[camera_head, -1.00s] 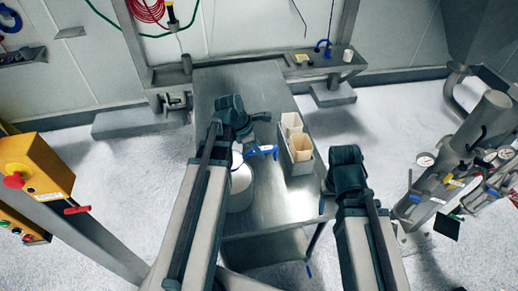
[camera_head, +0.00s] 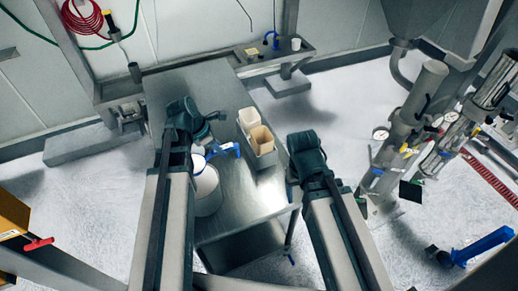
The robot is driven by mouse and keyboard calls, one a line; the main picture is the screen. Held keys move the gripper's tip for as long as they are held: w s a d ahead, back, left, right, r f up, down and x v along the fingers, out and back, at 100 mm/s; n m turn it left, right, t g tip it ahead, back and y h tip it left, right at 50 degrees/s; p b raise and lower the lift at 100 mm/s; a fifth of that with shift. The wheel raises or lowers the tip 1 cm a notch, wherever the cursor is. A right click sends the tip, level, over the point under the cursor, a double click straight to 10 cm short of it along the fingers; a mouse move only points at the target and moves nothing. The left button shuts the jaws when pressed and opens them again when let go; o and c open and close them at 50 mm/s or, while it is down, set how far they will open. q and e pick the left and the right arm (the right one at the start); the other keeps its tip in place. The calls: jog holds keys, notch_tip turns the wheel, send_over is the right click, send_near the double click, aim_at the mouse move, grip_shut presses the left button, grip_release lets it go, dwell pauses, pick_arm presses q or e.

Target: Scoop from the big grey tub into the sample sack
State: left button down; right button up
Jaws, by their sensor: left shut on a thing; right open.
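My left gripper (camera_head: 211,140) is over the steel table, shut on a blue-handled scoop (camera_head: 226,149). The scoop's pale bowl (camera_head: 198,163) is at the rim of a light grey tub (camera_head: 208,195); whether it holds powder cannot be told. My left arm hides part of the tub, and its contents are unclear. To the right, two open paper sacks, a whitish one (camera_head: 248,117) and a tan one (camera_head: 261,138), stand upright in a grey holder (camera_head: 266,160). My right gripper (camera_head: 292,186) is open, beside the table's right edge, apart from the sacks.
The steel table (camera_head: 240,205) has bare room around the holder. A wall shelf (camera_head: 290,52) with a white cup (camera_head: 296,44) is behind. Pipes and gauges (camera_head: 405,130) stand at right. A yellow box (camera_head: 12,215) is at far left.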

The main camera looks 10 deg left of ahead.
pick_arm(q)
jog(key=shift+w, duration=0.1)
dwell(0.5)
jog(key=w+d+r+t+h, duration=0.1)
jog(key=w+d, duration=2.2)
jog(key=w, duration=0.4)
jog(key=shift+r+h, duration=0.3)
jog(key=shift+s+a+r+t+h+b, duration=0.2)
jog(key=shift+a+r+t+h+b, duration=0.2)
jog(key=shift+r+h, duration=0.2)
jog(key=shift+s+a+r+t+h+b, duration=0.15)
jog(key=shift+a+r+t+h+b, duration=0.15)
jog(key=shift+r+t+h, duration=0.3)
jog(key=shift+f, duration=0.15)
